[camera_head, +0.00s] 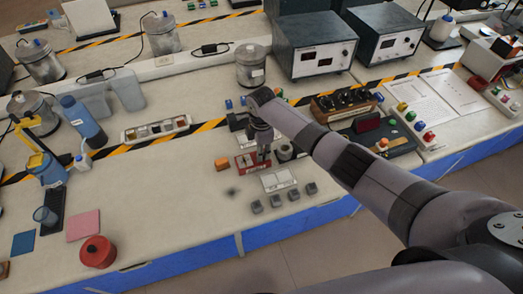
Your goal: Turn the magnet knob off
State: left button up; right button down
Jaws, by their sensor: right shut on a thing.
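My right gripper (263,152) points down over a small red device (241,163) in the middle of the bench. It is shut on a small part at the top of this device, which appears to be the magnet knob. The fingers and wrist hide the knob, so its turn position cannot be seen. A grey cylindrical part (285,153) stands just right of the gripper. My left gripper is not in view.
A white plate (278,179) and several small grey blocks (257,207) lie in front. A metal canister (250,68) and two instrument boxes (314,45) stand behind. Bare bench (165,190) lies to the left.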

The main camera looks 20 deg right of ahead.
dwell(0.5)
jog(key=c, duration=1.4)
grip_release()
jog(key=shift+c, duration=0.2)
notch_tip(320, 180, up, 12)
